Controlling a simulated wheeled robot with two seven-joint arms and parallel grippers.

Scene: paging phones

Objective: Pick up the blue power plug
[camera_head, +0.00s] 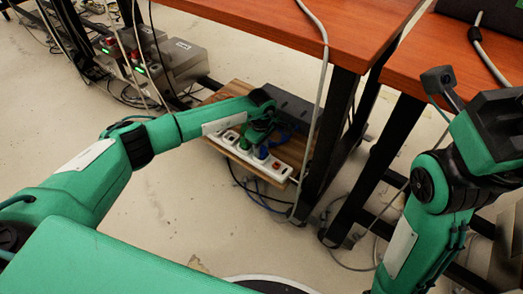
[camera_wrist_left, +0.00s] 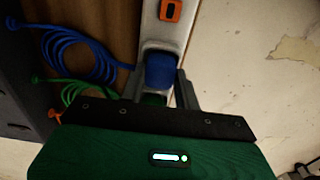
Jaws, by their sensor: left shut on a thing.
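The blue power plug (camera_head: 262,152) sits on the white power strip (camera_head: 229,150), which lies on a wooden board under the desks. In the left wrist view the blue plug (camera_wrist_left: 160,70) is between the two fingertips of my left gripper (camera_wrist_left: 160,84), near the strip's (camera_wrist_left: 177,35) orange switch. My left gripper (camera_head: 262,140) is shut on the plug, which still meets the strip. A green plug (camera_wrist_left: 153,100) is partly hidden behind the gripper. My right arm is raised at the right; its fingers cannot be made out clearly.
Blue cable coils (camera_wrist_left: 85,58) and a green cable (camera_wrist_left: 75,90) lie beside the strip. Black desk legs (camera_head: 332,130) stand close to its right, with a hanging white cable (camera_head: 318,95). Grey boxes (camera_head: 172,62) stand at the upper left. The floor in front is mostly clear.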

